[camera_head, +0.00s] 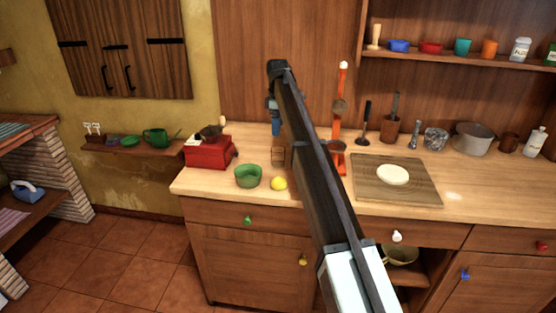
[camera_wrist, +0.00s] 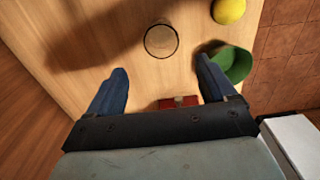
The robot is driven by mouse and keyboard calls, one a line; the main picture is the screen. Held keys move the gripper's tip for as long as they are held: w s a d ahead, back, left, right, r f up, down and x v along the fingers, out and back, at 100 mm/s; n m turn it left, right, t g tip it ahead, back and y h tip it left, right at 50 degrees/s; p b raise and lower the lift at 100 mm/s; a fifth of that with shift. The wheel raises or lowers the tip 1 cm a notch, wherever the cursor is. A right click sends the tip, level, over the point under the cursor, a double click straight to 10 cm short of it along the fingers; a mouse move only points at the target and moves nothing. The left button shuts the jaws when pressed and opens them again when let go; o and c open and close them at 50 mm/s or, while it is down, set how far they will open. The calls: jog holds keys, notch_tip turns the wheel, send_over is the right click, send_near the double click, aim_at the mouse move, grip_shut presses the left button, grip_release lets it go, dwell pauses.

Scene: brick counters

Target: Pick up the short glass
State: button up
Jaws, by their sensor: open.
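The short glass (camera_wrist: 161,41) shows from above as a clear round rim on the wooden counter in the wrist view. In the head view a small clear glass (camera_head: 278,156) stands below my gripper, next to my arm. My gripper (camera_wrist: 161,66) is open and empty, with its blue fingers spread wide. In the wrist view the glass lies just beyond the fingertips, roughly centred between them and not touched. In the head view the gripper (camera_head: 274,120) points down above the counter, and my arm hides part of the surface.
A green bowl (camera_head: 248,176) and a yellow lemon-like ball (camera_head: 279,184) stand close to the glass. The bowl (camera_wrist: 237,65) is near the right finger in the wrist view. A red box (camera_head: 208,151) stands left. A board with dough (camera_head: 393,174) lies right of my arm.

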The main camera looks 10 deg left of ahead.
aim_at(278, 155)
notch_tip(278, 155, down, 14)
jog(key=shift+s+r, duration=0.15)
dwell(0.7)
jog(key=shift+c, duration=0.3)
jog(key=c, duration=1)
jog(key=shift+r, duration=0.15)
jog(key=shift+c, duration=0.2)
notch_tip(278, 155, up, 9)
jog(key=d+f, duration=0.1)
jog(key=f, duration=0.1)
jog(key=d+f, duration=0.4)
jog(key=shift+w+f, duration=0.25)
jog(key=shift+w, duration=0.1)
